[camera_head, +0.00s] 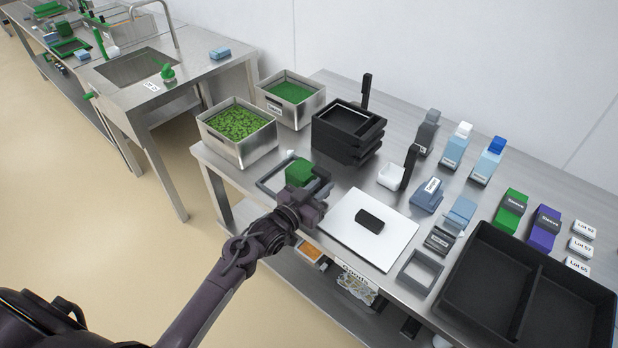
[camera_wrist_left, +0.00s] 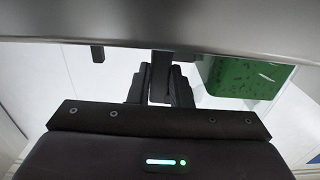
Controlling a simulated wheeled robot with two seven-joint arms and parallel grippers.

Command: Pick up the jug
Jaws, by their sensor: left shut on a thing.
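A green block-shaped thing, which I take to be the jug (camera_head: 299,172), is at the front left of the steel table, over or in a grey frame (camera_head: 268,186). My left gripper (camera_head: 318,187) is at its right side and shut on it. The exact grip is hidden by the gripper body. A grey band crosses the top of that view. My right gripper is not in view.
Two steel bins with green contents (camera_head: 238,152) (camera_head: 291,113) stand behind left. Black stacked trays (camera_head: 347,130) stand just behind the gripper. A white board (camera_head: 345,232) with a black piece (camera_head: 370,221) lies to the right. Bottles, sleeves and a black two-part tray (camera_head: 480,283) fill the right.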

